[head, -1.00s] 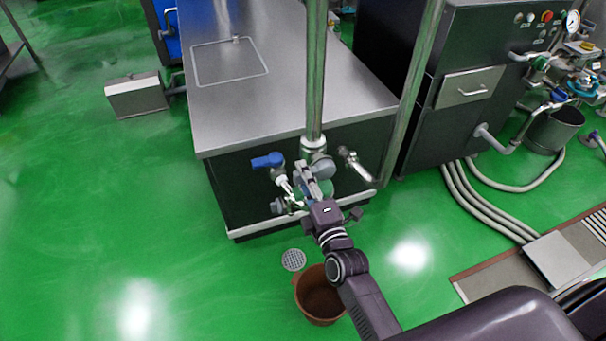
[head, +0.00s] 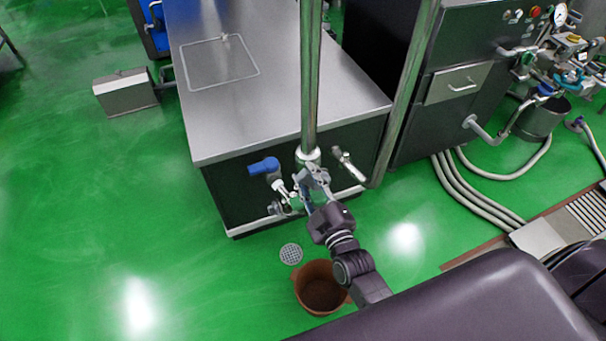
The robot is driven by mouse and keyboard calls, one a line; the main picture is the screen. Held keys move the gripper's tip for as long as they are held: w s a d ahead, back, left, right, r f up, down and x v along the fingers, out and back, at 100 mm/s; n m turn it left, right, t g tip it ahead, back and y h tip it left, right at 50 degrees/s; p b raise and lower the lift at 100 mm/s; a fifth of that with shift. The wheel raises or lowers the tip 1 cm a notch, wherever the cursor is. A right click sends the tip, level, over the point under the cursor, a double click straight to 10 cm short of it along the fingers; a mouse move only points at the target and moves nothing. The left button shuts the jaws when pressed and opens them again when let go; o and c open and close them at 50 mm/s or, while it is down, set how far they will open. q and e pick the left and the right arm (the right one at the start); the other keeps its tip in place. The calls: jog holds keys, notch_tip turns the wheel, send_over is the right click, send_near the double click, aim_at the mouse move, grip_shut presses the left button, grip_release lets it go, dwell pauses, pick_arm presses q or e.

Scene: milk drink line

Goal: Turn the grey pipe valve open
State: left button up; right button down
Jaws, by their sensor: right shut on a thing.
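The grey pipe valve (head: 318,172) is at the foot of the upright steel pipe, on the front of the steel-topped cabinet. My right gripper (head: 311,183) reaches it from the lower right and is shut on it. The fingers and wrist hide most of the valve, so its exact angle is hard to tell. A blue-handled valve (head: 263,166) is just left of my right gripper, and a grey lever-like fitting (head: 349,166) is just right of it. My left gripper is not in view.
The upright pipe (head: 311,80) rises just behind my right gripper. A brown bucket (head: 319,288) and a round floor drain (head: 291,254) are below. A dark machine (head: 420,120) with hoses stands at the right.

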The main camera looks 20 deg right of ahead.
aim_at(322, 169)
jog(key=d+m+p, duration=0.1)
jog(key=m, duration=0.1)
jog(key=d+r+m, duration=0.1)
jog(key=m, duration=0.1)
jog(key=shift+r+m+p, duration=0.2)
jog(key=shift+m+p, duration=0.1)
jog(key=shift+p, duration=0.1)
jog(key=shift+w+d+r+m+p, duration=0.1)
jog(key=shift+d+m, duration=0.25)
jog(key=shift+m, duration=0.35)
jog(key=shift+s+d+f+m+p, duration=0.15)
jog(key=shift+d+m, duration=0.15)
jog(key=shift+m, duration=0.4)
jog(key=shift+w+d+r+m+p, duration=0.15)
jog(key=shift+d+m, duration=0.2)
jog(key=shift+m, duration=0.35)
jog(key=c, duration=1.5)
grip_release()
jog(key=s, duration=1.2)
jog(key=shift+d, duration=0.25)
